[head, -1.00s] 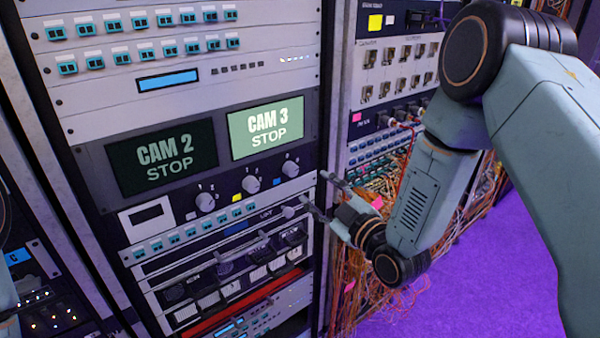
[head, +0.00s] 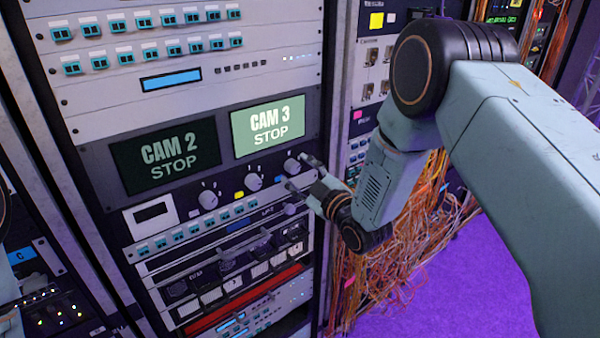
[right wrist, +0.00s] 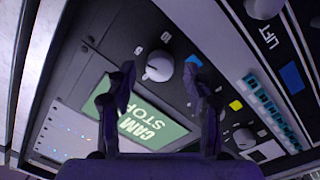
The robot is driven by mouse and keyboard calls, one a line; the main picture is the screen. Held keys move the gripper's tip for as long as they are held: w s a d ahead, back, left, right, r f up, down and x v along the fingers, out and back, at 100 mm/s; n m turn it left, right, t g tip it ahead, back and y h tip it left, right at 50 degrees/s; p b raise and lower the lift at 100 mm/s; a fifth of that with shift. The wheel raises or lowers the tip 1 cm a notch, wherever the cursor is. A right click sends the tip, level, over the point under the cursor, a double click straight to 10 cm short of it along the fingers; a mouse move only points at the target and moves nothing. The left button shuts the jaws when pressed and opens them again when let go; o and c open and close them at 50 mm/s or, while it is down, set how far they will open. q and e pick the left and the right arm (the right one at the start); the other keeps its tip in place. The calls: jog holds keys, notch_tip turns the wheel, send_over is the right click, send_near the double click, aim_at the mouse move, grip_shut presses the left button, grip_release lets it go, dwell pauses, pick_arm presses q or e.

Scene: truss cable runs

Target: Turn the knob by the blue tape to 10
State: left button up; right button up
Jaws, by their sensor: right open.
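The grey knob by the blue tape (head: 292,165) is the rightmost of three on the panel under the screens. In the right wrist view this knob (right wrist: 158,67) shows printed numbers 9 and 10 nearby; I cannot read its pointer. Its blue tape (right wrist: 193,60) is partly covered by a finger. My right gripper (head: 298,172) is open, its fingertips close to this knob. In the right wrist view the fingers (right wrist: 160,70) stand either side of the knob in the picture; contact cannot be told. My left gripper is out of view.
Left of it stand a knob by yellow tape (head: 253,182) and another knob (head: 208,199). A lit CAM 3 STOP screen (head: 267,125) is above. Another knob (head: 291,208) sits below on the LIFT panel. Orange cables (head: 375,285) hang at right.

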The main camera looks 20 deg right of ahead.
jog(key=shift+d+f, duration=0.1)
jog(key=shift+c, duration=1.2)
jog(key=c, duration=0.4)
grip_shut()
